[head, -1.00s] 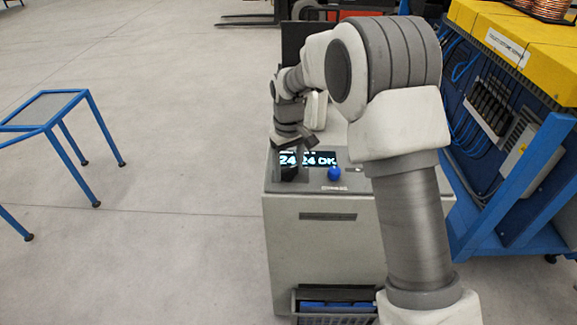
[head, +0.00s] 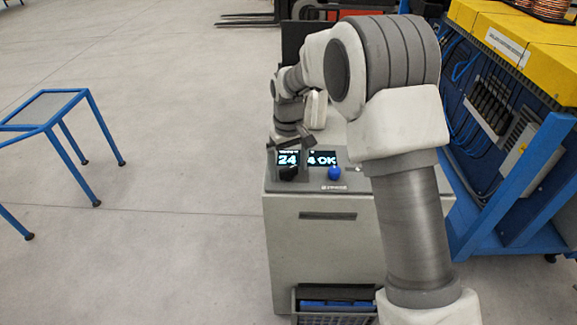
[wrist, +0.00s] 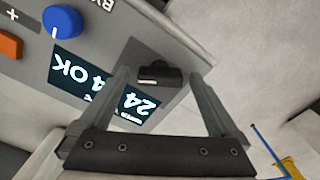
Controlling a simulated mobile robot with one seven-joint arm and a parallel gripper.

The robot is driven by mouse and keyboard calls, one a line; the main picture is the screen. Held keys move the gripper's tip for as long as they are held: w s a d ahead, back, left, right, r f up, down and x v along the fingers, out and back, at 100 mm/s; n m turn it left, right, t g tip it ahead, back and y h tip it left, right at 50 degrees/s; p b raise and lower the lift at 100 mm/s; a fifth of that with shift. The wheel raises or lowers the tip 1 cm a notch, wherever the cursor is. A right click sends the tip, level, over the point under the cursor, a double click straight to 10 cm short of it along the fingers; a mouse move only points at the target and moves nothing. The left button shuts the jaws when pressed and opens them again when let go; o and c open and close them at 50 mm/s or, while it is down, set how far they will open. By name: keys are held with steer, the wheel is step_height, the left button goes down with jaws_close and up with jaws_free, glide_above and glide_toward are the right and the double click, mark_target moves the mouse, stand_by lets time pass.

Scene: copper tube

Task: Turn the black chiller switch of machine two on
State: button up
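The black switch (wrist: 160,77) is a knob near the edge of the grey machine top; in the head view it (head: 288,174) sits at the left front, below the display. My gripper (wrist: 163,80) is open, with one finger on each side of the black switch in the wrist view and a gap on both sides. In the head view my gripper (head: 291,150) is above and behind the switch, apart from it. The lit display (head: 312,158) reads 24 and OK, partly hidden by a finger. I cannot tell the switch's setting for sure.
A blue knob (head: 334,173) stands right of the black switch. An orange button (wrist: 9,46) shows in the wrist view. A blue-framed bench (head: 520,190) is close on the right; a blue-framed stand (head: 45,108) is at the left. Floor between is clear.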

mark_target(289, 168)
step_height(289, 168, up, 17)
steer(key=p, duration=0.1)
steer(key=shift+r, duration=0.2)
stand_by(0.3)
steer(key=s+d+r+m+t, duration=0.3)
steer(key=s+d+r, duration=0.6)
steer(key=s+d, duration=0.35)
steer(key=s+d+f+m+t, duration=0.1)
steer(key=s+d+f, duration=0.1)
steer(key=s, duration=0.6)
steer(key=s+d+f+m+t, duration=0.1)
steer(key=s+d+f+m, duration=0.1)
steer(key=s, duration=0.6)
steer(key=d+f, duration=0.1)
steer(key=d, duration=0.1)
steer(key=shift+s+d+t, duration=0.15)
steer(key=shift+d+t, duration=0.15)
steer(key=shift+d, duration=0.1)
